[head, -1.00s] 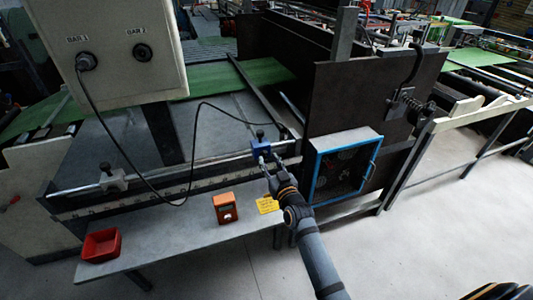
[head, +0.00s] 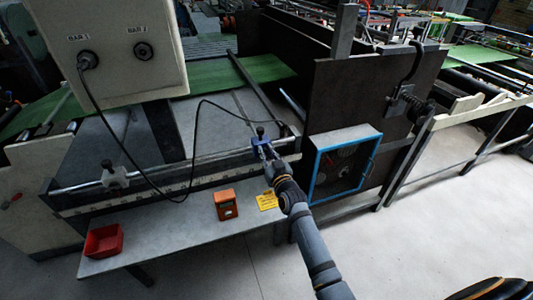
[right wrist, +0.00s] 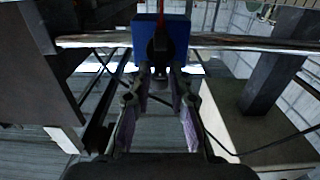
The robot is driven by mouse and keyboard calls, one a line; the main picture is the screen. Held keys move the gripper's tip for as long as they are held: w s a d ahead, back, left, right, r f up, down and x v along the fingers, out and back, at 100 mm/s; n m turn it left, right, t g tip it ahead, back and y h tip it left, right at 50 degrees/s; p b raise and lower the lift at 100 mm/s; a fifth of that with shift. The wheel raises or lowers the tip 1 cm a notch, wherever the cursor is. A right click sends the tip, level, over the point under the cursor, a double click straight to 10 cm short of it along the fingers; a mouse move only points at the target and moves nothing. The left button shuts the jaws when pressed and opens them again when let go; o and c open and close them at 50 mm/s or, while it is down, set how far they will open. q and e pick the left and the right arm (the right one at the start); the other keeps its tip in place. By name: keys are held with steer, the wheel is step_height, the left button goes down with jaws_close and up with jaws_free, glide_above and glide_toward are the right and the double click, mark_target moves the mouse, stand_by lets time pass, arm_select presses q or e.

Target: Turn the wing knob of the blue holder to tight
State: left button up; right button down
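The blue holder (head: 257,141) sits clamped on the long metal bar, right of centre, with a black knob on top. In the right wrist view the blue holder (right wrist: 176,34) is straight ahead, with a dark and red part in front of its middle. My right gripper (head: 266,153) is at the front of the holder. In the wrist view its two fingers (right wrist: 160,78) stand apart, with a small dark part, apparently the wing knob (right wrist: 160,72), between or just beyond the tips. Contact cannot be made out. My left gripper is not in view.
A grey-white holder (head: 113,176) is farther left on the bar (head: 190,162). A black cable loops from the control box (head: 115,45) near the bar. An orange device (head: 226,204), yellow tag (head: 267,200) and red tray (head: 103,240) are on the shelf. A blue-framed box (head: 344,165) stands right.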

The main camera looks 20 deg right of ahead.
steer(key=shift+f, duration=0.4)
steer(key=shift+d+f+m+p, duration=0.15)
steer(key=shift+d+f+m, duration=0.2)
steer(key=shift+m, duration=2.6)
steer(key=shift+d+f+m+p, duration=0.15)
steer(key=shift+d+f+m, duration=0.2)
steer(key=shift+m, duration=2.65)
steer(key=shift+d+f+m+p, duration=0.15)
steer(key=shift+d+f+m, duration=0.2)
steer(key=shift+m, duration=2.6)
steer(key=shift+a, duration=0.1)
